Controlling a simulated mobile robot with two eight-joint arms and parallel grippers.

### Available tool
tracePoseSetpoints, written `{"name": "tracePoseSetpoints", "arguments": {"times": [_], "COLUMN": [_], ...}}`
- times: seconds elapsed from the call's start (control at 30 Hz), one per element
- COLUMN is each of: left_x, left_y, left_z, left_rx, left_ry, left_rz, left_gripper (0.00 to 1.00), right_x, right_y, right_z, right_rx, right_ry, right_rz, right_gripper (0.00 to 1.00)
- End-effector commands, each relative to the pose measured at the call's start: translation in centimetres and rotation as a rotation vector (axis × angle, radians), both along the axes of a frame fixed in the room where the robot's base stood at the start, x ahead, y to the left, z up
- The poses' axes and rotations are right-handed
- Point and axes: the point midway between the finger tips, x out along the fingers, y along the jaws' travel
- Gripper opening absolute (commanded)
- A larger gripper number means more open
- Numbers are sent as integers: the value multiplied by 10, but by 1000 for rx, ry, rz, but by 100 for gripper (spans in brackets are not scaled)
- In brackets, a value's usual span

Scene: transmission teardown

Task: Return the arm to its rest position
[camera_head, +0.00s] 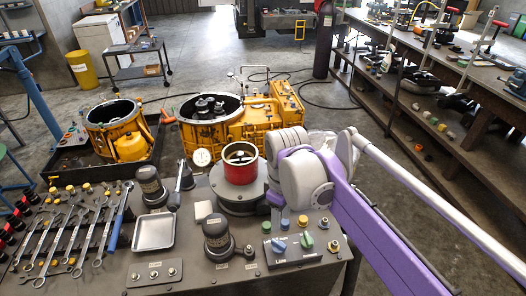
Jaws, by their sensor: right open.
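My right arm, purple and grey, comes in from the lower right and folds at a grey rounded wrist end. My right gripper (284,148) is at this end, just right of the red cup-like part, above the bench. Its fingers are hard to make out against the grey housing. I see nothing held in it. My left arm and gripper are not in view. The yellow transmission housing (235,125) stands behind the bench. A second yellow housing (118,135) sits in a dark tray at the left.
The grey bench (190,240) holds a red part (240,164), a metal tray (153,232), black cylindrical parts, several wrenches (50,235) and a knob panel (295,248). A long shelf bench (430,70) runs along the right. A cart (138,70) and yellow bin (83,69) stand at the back left.

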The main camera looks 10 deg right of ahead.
Motion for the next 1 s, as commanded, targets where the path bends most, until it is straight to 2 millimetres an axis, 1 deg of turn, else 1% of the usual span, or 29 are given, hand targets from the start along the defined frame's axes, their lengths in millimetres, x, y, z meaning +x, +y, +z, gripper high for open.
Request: {"name": "tracePoseSetpoints", "arguments": {"times": [0.07,0.17,0.27,0.37,0.5,0.6,0.7,0.83,1.0], "left_x": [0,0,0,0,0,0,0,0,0], "left_y": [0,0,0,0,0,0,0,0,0], "left_z": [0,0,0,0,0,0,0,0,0], "left_rx": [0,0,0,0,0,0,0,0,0], "left_ry": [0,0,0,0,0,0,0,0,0], "left_rz": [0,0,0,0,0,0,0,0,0], "left_gripper": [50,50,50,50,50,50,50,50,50], "right_x": [0,-6,-22,-49,-88,-111,-128,-139,-141], "right_y": [0,-4,-14,-28,-46,-55,-62,-66,-66], "right_z": [0,-3,-11,-28,-59,-82,-99,-112,-114], "right_rx": [0,3,14,36,89,128,164,193,201], "right_ry": [-1,-18,-68,-149,-273,-347,-402,-442,-450], "right_rz": [-1,-33,-124,-270,-495,-632,-733,-805,-824], "right_gripper": [46,46,46,46,46,46,46,46,46]}}
